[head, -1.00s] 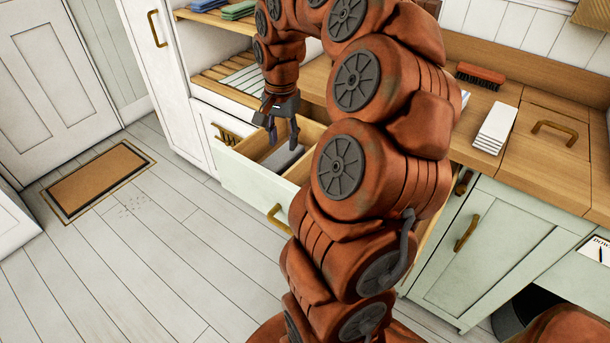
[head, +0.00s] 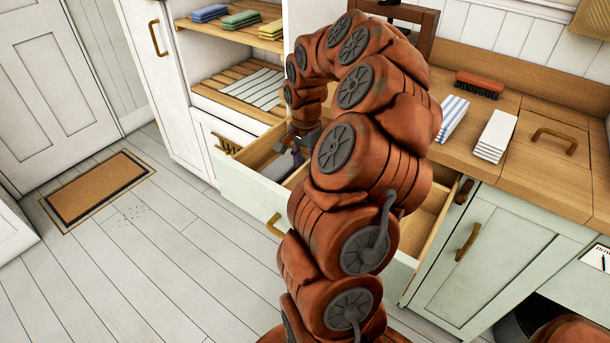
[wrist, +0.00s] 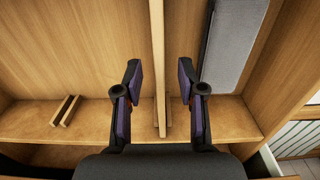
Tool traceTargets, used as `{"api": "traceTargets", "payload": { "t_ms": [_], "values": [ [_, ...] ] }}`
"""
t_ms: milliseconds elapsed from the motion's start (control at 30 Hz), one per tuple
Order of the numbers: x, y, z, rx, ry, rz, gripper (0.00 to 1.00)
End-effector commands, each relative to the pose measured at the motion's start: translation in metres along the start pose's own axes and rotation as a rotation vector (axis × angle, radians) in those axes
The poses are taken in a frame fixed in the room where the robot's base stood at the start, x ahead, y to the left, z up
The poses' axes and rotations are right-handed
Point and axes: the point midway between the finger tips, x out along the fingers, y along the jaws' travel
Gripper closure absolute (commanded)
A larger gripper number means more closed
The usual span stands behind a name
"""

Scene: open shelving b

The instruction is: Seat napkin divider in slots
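The thin wooden divider (wrist: 159,50) stands on edge between my gripper's fingers in the wrist view, dividing the drawer. My gripper (wrist: 160,75) is open, with a purple-padded finger on each side and a visible gap to the divider. The divider's near end is by a small pair of rails (wrist: 167,126) at the drawer wall; I cannot tell whether it is fully down in that slot. Another pair of rails (wrist: 67,110) to the left is empty. In the head view my arm hides most of the open drawer (head: 250,189), and the divider cannot be made out.
A grey block (wrist: 227,45) lies in the drawer's right compartment, close to the right finger. White napkins (head: 495,136), striped blue napkins (head: 452,118) and a brush (head: 479,84) sit on the counter. Folded cloths (head: 240,19) lie on the upper shelf.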

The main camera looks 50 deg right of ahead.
Motion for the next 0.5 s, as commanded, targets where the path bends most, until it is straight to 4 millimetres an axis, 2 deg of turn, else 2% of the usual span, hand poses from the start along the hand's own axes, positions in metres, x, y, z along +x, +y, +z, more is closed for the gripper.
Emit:
{"api": "traceTargets", "payload": {
  "t_ms": [100,333,500],
  "values": [
    [0.0118,0.0006,0.0002,0.002,-0.002,0.002,0.6],
    [0.0134,0.0001,-0.0005,0.001,0.001,-0.001,0.6],
    [0.0133,0.0002,-0.0004,0.001,0.001,-0.001,0.78]
  ]
}}
